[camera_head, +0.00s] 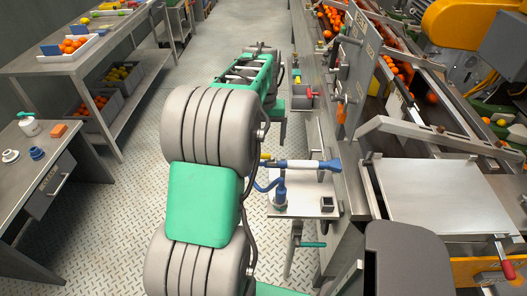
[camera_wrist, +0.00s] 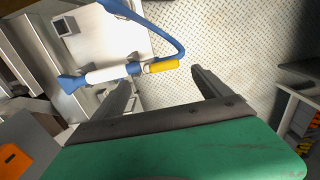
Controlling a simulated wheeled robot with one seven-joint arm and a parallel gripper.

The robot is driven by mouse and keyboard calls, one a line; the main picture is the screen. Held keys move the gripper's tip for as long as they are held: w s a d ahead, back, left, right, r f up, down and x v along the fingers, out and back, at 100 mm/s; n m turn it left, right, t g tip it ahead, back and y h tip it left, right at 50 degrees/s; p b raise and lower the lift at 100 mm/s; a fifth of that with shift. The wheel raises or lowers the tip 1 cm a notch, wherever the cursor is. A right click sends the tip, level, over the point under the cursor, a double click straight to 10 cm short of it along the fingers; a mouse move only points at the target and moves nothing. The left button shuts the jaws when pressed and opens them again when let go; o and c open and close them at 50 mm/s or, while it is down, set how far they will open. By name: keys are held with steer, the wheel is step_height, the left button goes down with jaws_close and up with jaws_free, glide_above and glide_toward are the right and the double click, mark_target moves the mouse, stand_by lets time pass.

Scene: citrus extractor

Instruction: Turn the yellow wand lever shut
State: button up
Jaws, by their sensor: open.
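The wand has a white barrel with blue ends and lies across a pale metal shelf; it shows in the head view (camera_head: 303,164) and the wrist view (camera_wrist: 106,75). Its yellow lever (camera_wrist: 162,66) sticks out at the hose end, and a small part of the lever (camera_head: 265,156) shows beside my arm in the head view. In the wrist view my gripper (camera_wrist: 162,79) is open and empty. Its two dark fingers point toward the wand, with the lever in the picture between their tips. I cannot tell the depth gap. My arm hides part of the area in the head view.
A blue hose (camera_wrist: 178,28) curves near the lever. The shelf (camera_head: 300,205) also carries a small dark square holder (camera_head: 327,203). A green-handled lever (camera_head: 312,245) sits below the shelf. The conveyor machine stands right. The patterned floor is open to the left.

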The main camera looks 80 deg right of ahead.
mark_target(263, 155)
step_height(263, 155, down, 7)
steer(key=shift+r+p, duration=0.2)
steer(key=shift+p, duration=0.25)
steer(key=shift+w, duration=0.1)
steer(key=c, duration=1.4)
